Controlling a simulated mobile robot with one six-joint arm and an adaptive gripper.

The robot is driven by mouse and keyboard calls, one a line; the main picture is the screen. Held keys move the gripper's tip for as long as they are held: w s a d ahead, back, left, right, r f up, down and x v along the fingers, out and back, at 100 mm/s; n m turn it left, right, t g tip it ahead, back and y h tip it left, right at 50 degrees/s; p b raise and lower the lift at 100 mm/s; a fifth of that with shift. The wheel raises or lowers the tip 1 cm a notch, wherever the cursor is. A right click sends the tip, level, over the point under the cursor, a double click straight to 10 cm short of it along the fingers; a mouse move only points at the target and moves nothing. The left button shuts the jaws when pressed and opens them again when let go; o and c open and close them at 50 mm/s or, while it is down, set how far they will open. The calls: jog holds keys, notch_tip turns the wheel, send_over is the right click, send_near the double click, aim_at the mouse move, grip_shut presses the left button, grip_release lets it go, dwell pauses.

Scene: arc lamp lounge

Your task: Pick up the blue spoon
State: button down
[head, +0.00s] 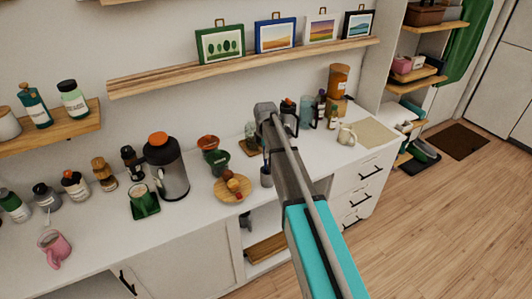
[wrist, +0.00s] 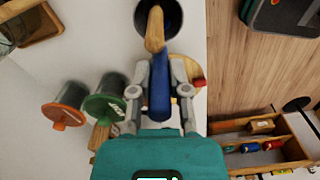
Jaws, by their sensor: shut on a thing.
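The blue spoon (wrist: 159,95) lies between the two fingers of my gripper (wrist: 161,72) in the wrist view, and the fingers are shut on it. A tan, wooden-looking piece (wrist: 155,30) extends from its far end over the mouth of a dark cup (wrist: 172,14). I cannot tell whether its tip is still inside the cup. In the head view my gripper (head: 266,128) is above the dark cup (head: 266,177) on the white counter. The spoon is hard to make out there.
A round wooden board (head: 232,188) with fruit is left of the cup. A wooden shelf (head: 150,85) with framed pictures runs above.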

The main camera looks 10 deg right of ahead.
jog(key=shift+r+p, duration=5.9)
jog(key=shift+r, duration=0.45)
